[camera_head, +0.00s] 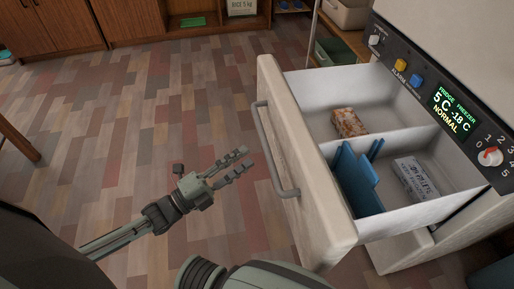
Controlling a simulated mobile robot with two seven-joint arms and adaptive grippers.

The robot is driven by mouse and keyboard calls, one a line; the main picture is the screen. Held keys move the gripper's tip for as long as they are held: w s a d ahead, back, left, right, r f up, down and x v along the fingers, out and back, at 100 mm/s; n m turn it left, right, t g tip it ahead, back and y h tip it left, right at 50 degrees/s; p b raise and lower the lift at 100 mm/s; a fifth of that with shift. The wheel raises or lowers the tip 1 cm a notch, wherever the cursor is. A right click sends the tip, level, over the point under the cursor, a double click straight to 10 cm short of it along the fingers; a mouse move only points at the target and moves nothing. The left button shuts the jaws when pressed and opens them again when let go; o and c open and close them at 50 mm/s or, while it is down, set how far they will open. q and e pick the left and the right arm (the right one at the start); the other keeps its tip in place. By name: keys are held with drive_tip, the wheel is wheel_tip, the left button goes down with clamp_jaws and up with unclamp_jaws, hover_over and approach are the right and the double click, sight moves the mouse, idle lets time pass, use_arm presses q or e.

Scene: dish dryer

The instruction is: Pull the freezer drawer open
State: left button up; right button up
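The freezer drawer (296,170) is pulled out of the white appliance, and its inside shows from above. Its grey bar handle (268,150) runs along the outer face of the pale front panel. My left gripper (247,159) is to the left of the handle, its fingers pointing toward it. The fingers are apart with nothing between them, and a small gap seems to separate them from the handle. My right gripper is not in view.
The drawer holds a brown speckled pack (349,123), a blue divider-like item (357,178) and a pale printed pack (416,179). A control panel (440,100) with a red-marked dial is above. Wood-pattern floor (150,110) lies clear at left; wooden cabinets (60,22) stand behind.

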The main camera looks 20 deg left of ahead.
use_arm(q)
drive_tip(key=shift+v, duration=2.2)
wheel_tip(320, 180, down, 13)
drive_tip(key=w+a+n+g+y, duration=0.25)
drive_tip(key=n+g+y, duration=0.35)
drive_tip(key=n+y, duration=0.5)
drive_tip(key=s+f+n+g, duration=0.5)
drive_tip(key=s+n+g, duration=0.3)
drive_tip(key=s+n, duration=0.2)
drive_tip(key=shift+s+a+n+y, duration=0.25)
drive_tip(key=shift+s+n+y, duration=0.15)
drive_tip(key=shift+s, duration=0.5)
